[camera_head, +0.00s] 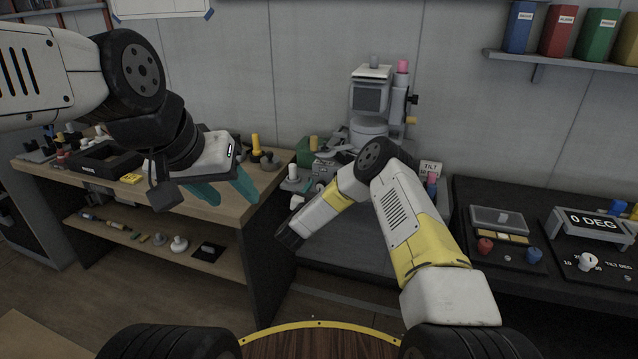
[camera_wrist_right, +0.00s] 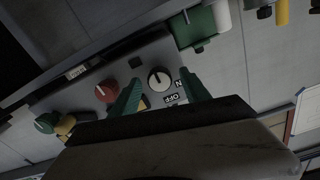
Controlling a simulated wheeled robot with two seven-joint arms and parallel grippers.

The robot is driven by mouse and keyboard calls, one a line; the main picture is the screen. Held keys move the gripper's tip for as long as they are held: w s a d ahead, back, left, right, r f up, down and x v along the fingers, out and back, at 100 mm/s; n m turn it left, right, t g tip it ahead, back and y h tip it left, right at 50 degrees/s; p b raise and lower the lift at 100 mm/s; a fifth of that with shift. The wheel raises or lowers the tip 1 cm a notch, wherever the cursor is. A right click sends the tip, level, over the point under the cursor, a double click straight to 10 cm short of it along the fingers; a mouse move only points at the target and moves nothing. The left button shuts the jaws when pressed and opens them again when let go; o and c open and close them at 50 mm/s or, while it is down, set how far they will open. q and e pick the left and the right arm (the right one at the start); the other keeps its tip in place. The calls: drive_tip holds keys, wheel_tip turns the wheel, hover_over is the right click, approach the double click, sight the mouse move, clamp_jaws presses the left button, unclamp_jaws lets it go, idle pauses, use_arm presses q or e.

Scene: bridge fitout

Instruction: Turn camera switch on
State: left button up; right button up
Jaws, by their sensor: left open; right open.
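In the right wrist view a round black knob with a white rim (camera_wrist_right: 159,79) sits on a grey panel (camera_wrist_right: 130,62), beside ON and OFF lettering partly cut off by a finger. My right gripper (camera_wrist_right: 160,93) is open, its two green fingers appearing on either side of the knob; I cannot tell whether they touch it. The knob's pointer is too small to read surely. In the head view my right gripper is hidden. My left gripper (camera_head: 222,192) is open and empty, its teal fingers in front of the wooden bench edge.
The same panel carries a red knob (camera_wrist_right: 105,90) and a green knob (camera_wrist_right: 47,122). A wooden bench (camera_head: 235,207) with small parts stands left. A grey device (camera_head: 371,92) stands at the back. A tilt console (camera_head: 592,240) and a box with red and blue knobs (camera_head: 503,238) are at right.

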drive_tip(key=shift+c, duration=0.2)
clamp_jaws()
drive_tip(key=shift+m, duration=0.4)
drive_tip(key=m, duration=0.5)
drive_tip(key=shift+m, duration=0.3)
drive_tip(key=m, duration=0.5)
drive_tip(key=shift+d+m, duration=0.1)
drive_tip(key=shift+m, duration=0.2)
drive_tip(key=shift+f, duration=0.1)
